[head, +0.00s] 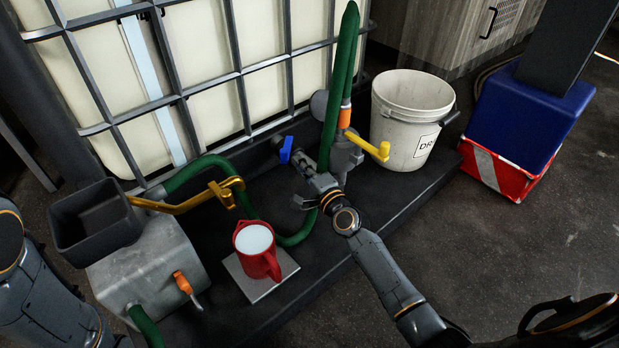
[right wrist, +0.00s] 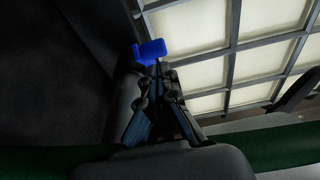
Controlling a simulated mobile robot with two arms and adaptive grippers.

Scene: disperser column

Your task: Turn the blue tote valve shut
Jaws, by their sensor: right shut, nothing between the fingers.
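The blue tote valve handle (head: 286,149) is at the foot of the caged white tote (head: 205,40), on a dark valve body (head: 280,140). My right gripper (head: 302,164) reaches up from the lower right, its fingertips just beside the blue handle. In the right wrist view the blue handle (right wrist: 151,52) lies right at the tips of my right gripper (right wrist: 159,72). The fingers are shut with nothing between them; I cannot tell whether they touch the handle. My left arm shows at the left edge, but its gripper is out of view.
Near my right gripper stand a green hose (head: 343,75) and a yellow lever (head: 371,146). A red jug (head: 262,262) of white liquid stands on a plate (head: 283,266). A white bucket (head: 400,145) is behind right. A brass tap (head: 205,198) is at left.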

